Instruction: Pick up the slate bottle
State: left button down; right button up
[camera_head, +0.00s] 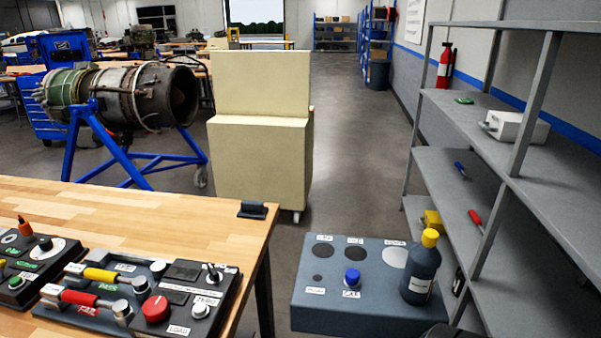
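The slate bottle (421,274) is dark blue-grey with a yellow cap and a pale label low on its front. It stands upright at the right end of a low blue-grey box (336,312) with labelled round spots on top. A blue knob or cap (352,278) stands on the same box, left of the bottle. Neither of my grippers can be made out in the head view. A dark rounded shape shows at the bottom edge below the bottle, too cut off to identify.
A grey metal shelf unit (550,180) stands close to the right of the bottle. A wooden workbench (130,215) with control panels fills the left front. A cream cabinet (260,165) stands behind, with a turbine (125,95) on a blue stand. Open floor lies between cabinet and shelves.

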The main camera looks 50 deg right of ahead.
aim_at(423, 264)
jog(key=z, duration=2.35)
